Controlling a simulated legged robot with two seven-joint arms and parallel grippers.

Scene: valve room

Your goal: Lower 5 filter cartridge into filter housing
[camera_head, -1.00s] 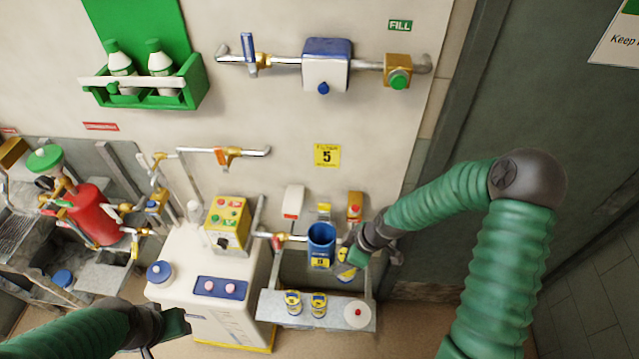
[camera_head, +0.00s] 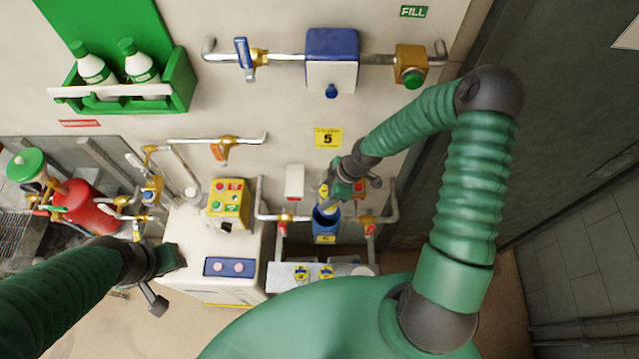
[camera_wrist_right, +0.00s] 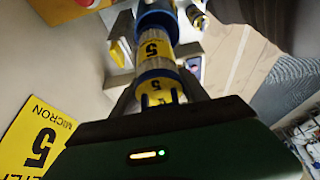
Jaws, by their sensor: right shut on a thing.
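The 5 filter cartridge, with a yellow label and blue bands, shows between my right fingers in the right wrist view (camera_wrist_right: 153,52). My right gripper (camera_head: 337,191) is shut on it, above the blue filter housing (camera_head: 325,224). The housing is an open-topped blue cup on the pipe, with a yellow label on its front. The cartridge points at the housing's mouth, also in the right wrist view (camera_wrist_right: 155,14). I cannot tell whether its lower end is inside the rim. My left gripper (camera_head: 172,258) hangs at the lower left, away from the housing; its jaws are unclear.
A yellow "5" sign (camera_head: 328,138) is on the wall above the housing. Pipes with red-handled valves flank the housing. Two small yellow-labelled containers (camera_head: 314,272) stand on the tray below. A white machine with a yellow button box (camera_head: 229,204) stands to the left.

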